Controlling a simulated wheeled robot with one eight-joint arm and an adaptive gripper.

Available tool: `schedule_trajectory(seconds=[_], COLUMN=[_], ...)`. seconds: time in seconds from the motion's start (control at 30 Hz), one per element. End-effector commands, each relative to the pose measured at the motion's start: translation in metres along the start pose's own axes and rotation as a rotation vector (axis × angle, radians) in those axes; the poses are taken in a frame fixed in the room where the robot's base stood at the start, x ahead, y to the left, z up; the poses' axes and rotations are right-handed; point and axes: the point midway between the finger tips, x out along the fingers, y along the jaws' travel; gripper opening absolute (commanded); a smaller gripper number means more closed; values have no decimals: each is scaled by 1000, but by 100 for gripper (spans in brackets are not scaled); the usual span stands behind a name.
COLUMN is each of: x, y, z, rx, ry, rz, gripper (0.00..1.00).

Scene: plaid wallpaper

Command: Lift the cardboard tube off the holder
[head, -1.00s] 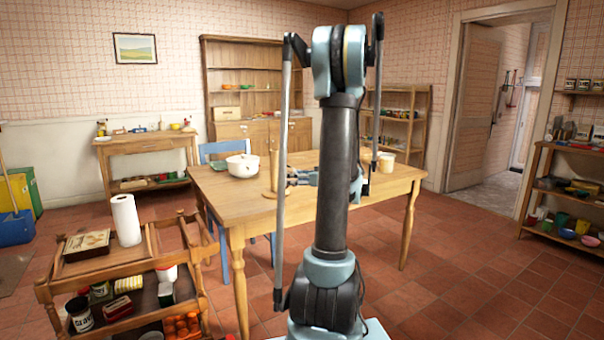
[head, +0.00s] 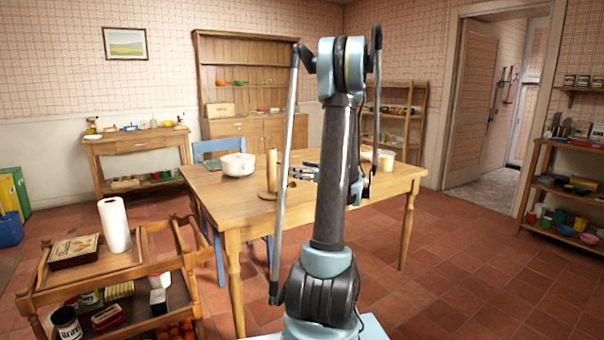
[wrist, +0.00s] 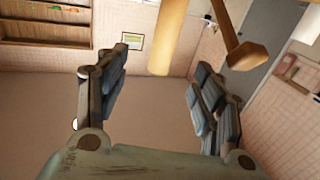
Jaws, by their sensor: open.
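The cardboard tube (head: 271,168) stands upright on a round wooden holder (head: 268,194) on the table, left of my arm in the head view. In the wrist view, which looks upside down, a tan cylinder that looks like the tube (wrist: 164,40) hangs from the top edge between the finger lines. My gripper (head: 305,172) is just right of the tube in the head view, partly hidden by my arm. In the wrist view my gripper (wrist: 158,100) has its fingers wide apart with nothing between the tips.
A cart (head: 125,262) with a paper roll (head: 114,226) stands front left. A wooden piece (wrist: 246,55) shows upper right in the wrist view.

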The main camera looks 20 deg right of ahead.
Motion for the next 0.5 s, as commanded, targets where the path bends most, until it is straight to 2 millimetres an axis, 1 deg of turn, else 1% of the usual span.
schedule_trajectory(seconds=[0.03,0.1,0.5], x=[11,24,92], y=[-4,-8,-13], z=[0,0,0], rx=[0,0,1], ry=[0,0,-1], rz=[-8,-14,-20], gripper=[62,62,62])
